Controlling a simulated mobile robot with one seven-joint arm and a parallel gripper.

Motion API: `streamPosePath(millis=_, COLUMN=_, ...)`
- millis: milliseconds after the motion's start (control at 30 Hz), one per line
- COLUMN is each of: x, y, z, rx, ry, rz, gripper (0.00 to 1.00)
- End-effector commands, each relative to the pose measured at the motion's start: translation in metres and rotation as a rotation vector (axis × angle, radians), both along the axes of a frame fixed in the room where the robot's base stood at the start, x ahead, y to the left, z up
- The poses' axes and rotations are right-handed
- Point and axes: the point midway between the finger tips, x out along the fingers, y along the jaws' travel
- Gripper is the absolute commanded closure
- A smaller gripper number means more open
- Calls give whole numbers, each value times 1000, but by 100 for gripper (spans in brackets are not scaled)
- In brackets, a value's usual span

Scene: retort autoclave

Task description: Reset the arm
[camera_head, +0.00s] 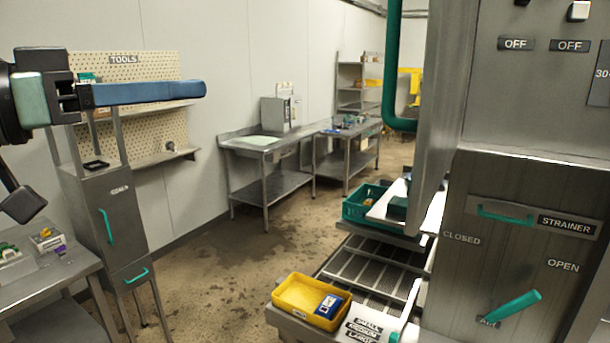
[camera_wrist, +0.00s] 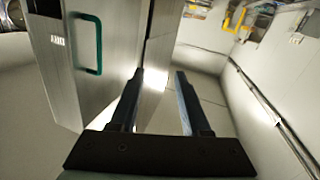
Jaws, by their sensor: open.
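My gripper (camera_head: 200,89) is at the upper left of the head view, on the end of my arm, with its blue fingers pointing right. It is raised in front of the tools pegboard and appears clear of it. In the wrist view my gripper (camera_wrist: 160,72) shows two dark fingers spread apart with nothing between them. A grey metal cabinet with a green handle (camera_wrist: 97,42) lies beyond the fingers at the left of that view. My arm's links beyond the wrist are mostly out of view.
A grey machine panel (camera_head: 520,200) with a green lever (camera_head: 512,306) fills the right. A yellow tray (camera_head: 300,298) holds a blue item at the front. A grey cabinet (camera_head: 112,222) and a side table (camera_head: 45,275) stand at left. The middle floor is clear.

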Motion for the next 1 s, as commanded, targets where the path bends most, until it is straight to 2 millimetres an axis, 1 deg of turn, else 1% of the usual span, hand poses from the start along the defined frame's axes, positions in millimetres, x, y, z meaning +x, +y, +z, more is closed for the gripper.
streamPosePath(millis=33, x=13, y=-10, z=-8, rx=-4, ry=3, rz=59, gripper=53)
streamPosePath(millis=100, x=31, y=-21, z=-16, rx=-10, ry=-5, rz=158, gripper=53)
streamPosePath(millis=200, x=50, y=-40, z=-25, rx=-24, ry=-49, rz=316, gripper=53)
streamPosePath(millis=267, x=54, y=-52, z=-25, rx=-35, ry=-101, rz=413, gripper=53)
streamPosePath(millis=333, x=50, y=-68, z=-21, rx=-53, ry=-182, rz=514, gripper=53)
streamPosePath(millis=367, x=45, y=-74, z=-17, rx=-63, ry=-224, rz=555, gripper=53)
streamPosePath(millis=467, x=16, y=-97, z=0, rx=-105, ry=-384, rz=665, gripper=53)
streamPosePath(millis=567, x=-27, y=-116, z=19, rx=-157, ry=-547, rz=740, gripper=53)
streamPosePath(millis=600, x=-45, y=-122, z=26, rx=-176, ry=-607, rz=761, gripper=53)
streamPosePath(millis=700, x=-86, y=-132, z=40, rx=-221, ry=-728, rz=796, gripper=53)
streamPosePath(millis=733, x=-95, y=-134, z=43, rx=-231, ry=-754, rz=802, gripper=53)
streamPosePath(millis=800, x=-110, y=-137, z=48, rx=-247, ry=-798, rz=812, gripper=53)
streamPosePath(millis=833, x=-115, y=-137, z=49, rx=-251, ry=-811, rz=816, gripper=53)
streamPosePath(millis=900, x=-120, y=-138, z=51, rx=-258, ry=-826, rz=819, gripper=53)
streamPosePath(millis=1000, x=-121, y=-138, z=52, rx=-259, ry=-830, rz=821, gripper=53)
